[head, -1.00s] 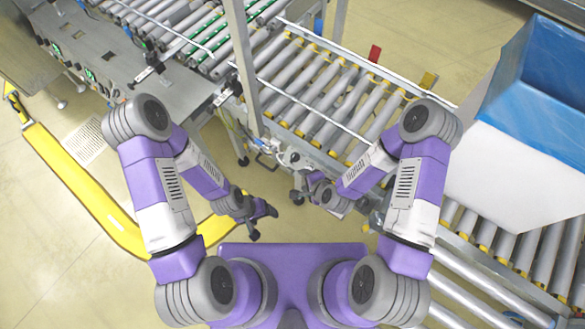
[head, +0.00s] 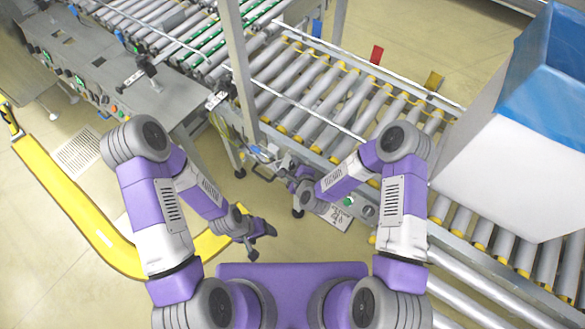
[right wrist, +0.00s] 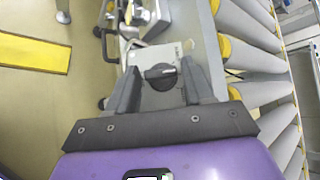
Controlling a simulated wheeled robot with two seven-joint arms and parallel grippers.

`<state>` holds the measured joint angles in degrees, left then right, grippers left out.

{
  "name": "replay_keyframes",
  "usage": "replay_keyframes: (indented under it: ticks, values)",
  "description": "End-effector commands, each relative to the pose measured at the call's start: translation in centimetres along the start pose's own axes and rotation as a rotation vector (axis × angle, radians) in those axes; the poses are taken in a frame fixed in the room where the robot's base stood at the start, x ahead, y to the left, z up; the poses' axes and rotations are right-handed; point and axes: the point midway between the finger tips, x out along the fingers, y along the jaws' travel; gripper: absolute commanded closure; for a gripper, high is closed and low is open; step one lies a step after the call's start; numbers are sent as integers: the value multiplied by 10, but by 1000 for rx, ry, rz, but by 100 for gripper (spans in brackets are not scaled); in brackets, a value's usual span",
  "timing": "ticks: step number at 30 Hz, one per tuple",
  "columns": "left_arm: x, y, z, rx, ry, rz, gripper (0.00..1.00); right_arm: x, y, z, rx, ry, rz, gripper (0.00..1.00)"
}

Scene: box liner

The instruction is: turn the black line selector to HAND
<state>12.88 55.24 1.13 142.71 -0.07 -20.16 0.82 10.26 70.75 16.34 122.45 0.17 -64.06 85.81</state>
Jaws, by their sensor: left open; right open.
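A black selector knob (right wrist: 160,76) sits on a light metal plate (right wrist: 172,52) in the right wrist view. Its grip bar lies roughly across the picture. No position label is readable. My right gripper (right wrist: 160,68) is open, with one finger on each side of the knob and a gap showing on both sides. In the head view my right gripper (head: 282,168) is at the conveyor's near side and hides this knob. My left gripper (head: 262,243) is open and empty over bare floor.
A panel with a green button (head: 348,201) and another dark knob (head: 368,211) is beside my right forearm. A roller conveyor (head: 330,95) runs behind. A white box with blue liner (head: 545,70) stands right. A yellow floor rail (head: 75,205) lies left.

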Motion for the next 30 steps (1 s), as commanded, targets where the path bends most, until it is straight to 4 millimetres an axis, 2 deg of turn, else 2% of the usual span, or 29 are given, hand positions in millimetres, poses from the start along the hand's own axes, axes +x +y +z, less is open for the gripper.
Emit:
replay_keyframes:
  ticks: [9,18,30]
  values:
    - [1,0,0,0,0,0,27,4,0,0,0,1,0,49]
    - [1,0,0,0,0,0,27,4,0,0,0,1,0,90]
    - [-6,2,0,0,0,0,27,3,-4,0,-71,2,69,90]
